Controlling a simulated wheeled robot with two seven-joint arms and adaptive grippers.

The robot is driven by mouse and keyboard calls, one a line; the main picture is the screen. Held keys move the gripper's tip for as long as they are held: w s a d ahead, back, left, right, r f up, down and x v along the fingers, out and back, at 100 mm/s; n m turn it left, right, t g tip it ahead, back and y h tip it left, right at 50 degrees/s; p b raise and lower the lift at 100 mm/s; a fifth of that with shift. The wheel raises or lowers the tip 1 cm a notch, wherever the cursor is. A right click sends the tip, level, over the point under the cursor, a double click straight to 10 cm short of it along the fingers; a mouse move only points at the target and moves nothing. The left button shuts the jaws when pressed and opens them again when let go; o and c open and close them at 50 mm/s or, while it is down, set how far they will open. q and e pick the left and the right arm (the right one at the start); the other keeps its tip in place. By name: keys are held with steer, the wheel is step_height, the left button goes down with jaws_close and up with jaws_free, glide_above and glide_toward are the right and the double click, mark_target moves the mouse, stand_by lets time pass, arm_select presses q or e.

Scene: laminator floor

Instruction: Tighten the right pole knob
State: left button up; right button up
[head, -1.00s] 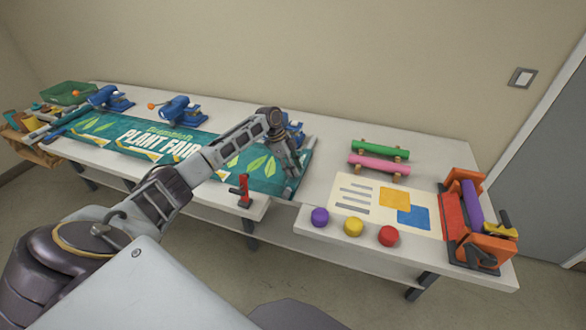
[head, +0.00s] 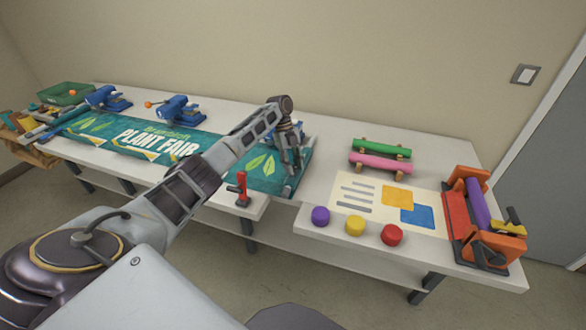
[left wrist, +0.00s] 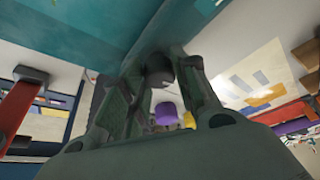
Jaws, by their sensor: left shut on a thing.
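The green "Plant Fair" banner (head: 185,147) lies along the white table. Its right pole (head: 289,189) runs across the banner's right end, partly hidden by my left gripper. My left gripper (head: 292,168) points down at this pole, near the banner's right end. In the left wrist view, a dark round knob (left wrist: 158,69) sits between the two fingertips of the gripper (left wrist: 165,75), below the teal banner edge (left wrist: 150,30). The fingers are closed on it. In the head view the knob is hidden by the fingers. My right gripper is not in view.
A red clamp (head: 238,188) stands at the table's front edge, left of the gripper. Purple (head: 320,215), yellow (head: 355,226) and red (head: 392,235) round pieces sit on the right front. Behind are green and pink rolls (head: 380,163); an orange roller device (head: 485,225) stands far right.

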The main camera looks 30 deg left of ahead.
arm_select(q)
steer(key=shift+m+g+b, duration=0.3)
steer(key=shift+m+b, duration=0.05)
steer(key=shift+m, duration=0.55)
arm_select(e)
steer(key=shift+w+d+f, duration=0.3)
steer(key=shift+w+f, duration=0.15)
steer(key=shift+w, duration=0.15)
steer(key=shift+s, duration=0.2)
arm_select(q)
steer(key=o, duration=1)
steer(key=shift+v, duration=0.8)
steer(key=shift+y, duration=0.3)
steer(key=shift+v, duration=5.2)
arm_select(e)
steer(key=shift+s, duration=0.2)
arm_select(q)
steer(key=shift+r, duration=0.1)
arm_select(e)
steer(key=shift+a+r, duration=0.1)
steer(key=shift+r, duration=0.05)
